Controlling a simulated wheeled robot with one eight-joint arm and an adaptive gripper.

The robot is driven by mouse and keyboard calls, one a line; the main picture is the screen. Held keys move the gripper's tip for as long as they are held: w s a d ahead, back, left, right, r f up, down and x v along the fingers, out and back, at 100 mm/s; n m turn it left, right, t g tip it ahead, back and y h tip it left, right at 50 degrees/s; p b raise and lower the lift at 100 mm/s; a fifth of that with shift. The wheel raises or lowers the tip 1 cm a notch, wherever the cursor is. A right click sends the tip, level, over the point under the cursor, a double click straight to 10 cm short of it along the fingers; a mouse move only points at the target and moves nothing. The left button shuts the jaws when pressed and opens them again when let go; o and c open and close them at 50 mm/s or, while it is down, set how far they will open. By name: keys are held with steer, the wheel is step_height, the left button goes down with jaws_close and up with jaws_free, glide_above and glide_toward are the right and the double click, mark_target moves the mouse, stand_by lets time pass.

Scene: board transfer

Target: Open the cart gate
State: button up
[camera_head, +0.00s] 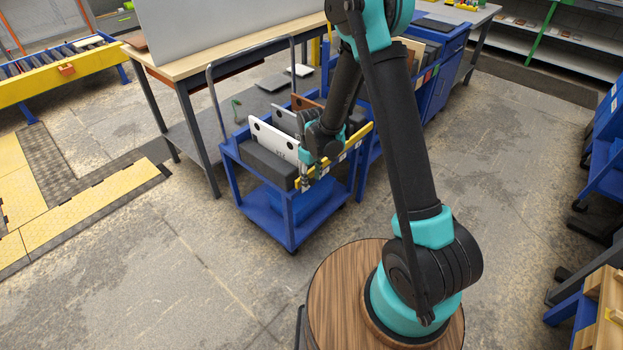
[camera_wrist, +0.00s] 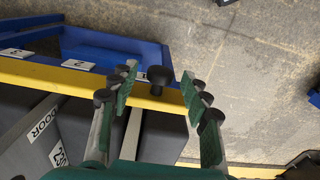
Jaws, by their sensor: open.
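The blue cart (camera_head: 228,150) stands in front of the workbench with several boards upright in it. Its gate is a yellow bar (camera_head: 354,142) along the cart's near right side, with small white number labels; it also crosses the wrist view (camera_wrist: 50,76). A black round knob (camera_wrist: 160,74) sticks out from the yellow bar. My gripper (camera_head: 304,178) is at the bar in the head view, covering part of it. In the wrist view my gripper (camera_wrist: 158,82) is open, with one finger on each side of the knob and visible gaps between. The knob is hidden in the head view.
A white board (camera_head: 272,140) and a dark grey block (camera_head: 268,165) are in the cart. The workbench (camera_head: 185,68) is behind it, and a blue cabinet (camera_head: 440,78) stands at the back right. Floor in front of the cart is clear.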

jaws_close()
stand_by(0.4)
steer(key=shift+d, duration=0.1)
